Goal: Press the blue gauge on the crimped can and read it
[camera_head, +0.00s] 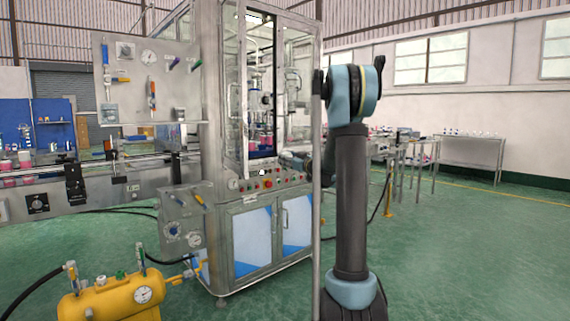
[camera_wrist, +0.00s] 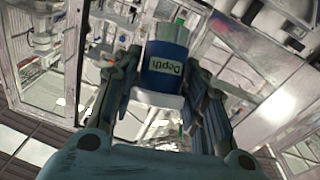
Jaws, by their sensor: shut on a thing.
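My gripper (camera_wrist: 160,76) is shut on the blue gauge (camera_wrist: 166,58), with one finger on each side of it. In the head view my gripper (camera_head: 298,158) is small and partly hidden by my arm, in front of the machine's opening.
The crimping machine (camera_head: 262,215) has an open glass door (camera_head: 234,110) and a button panel (camera_head: 268,183) below the opening. A conveyor (camera_head: 110,185) runs in from the left. A yellow tank (camera_head: 110,302) stands front left.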

